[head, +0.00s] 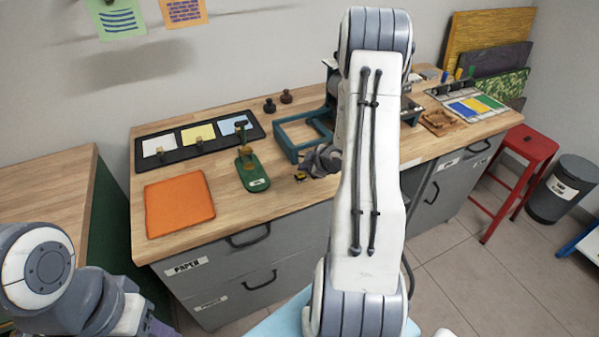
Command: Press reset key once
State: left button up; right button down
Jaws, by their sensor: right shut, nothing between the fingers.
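A green device (252,172) with an upright dark-topped part and a small pale label on its front stands on the wooden workbench. I cannot make out a reset key on it at this size. My right gripper (306,174) is shut and empty, to the right of the green device and apart from it. It is low over the bench, near the front edge. My right forearm hides part of the bench behind it. My left arm shows at the lower left, but its fingers are out of the picture.
An orange pad (179,204) lies left of the green device. A black tray (168,150) with coloured squares lies behind, and a teal frame (285,146) stands behind my right gripper. A red stool (526,145) and a dark bin (562,190) stand at the right.

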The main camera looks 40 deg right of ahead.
dwell(0.3)
notch_tip(320, 180, up, 5)
jog(key=p, duration=0.4)
dwell(0.5)
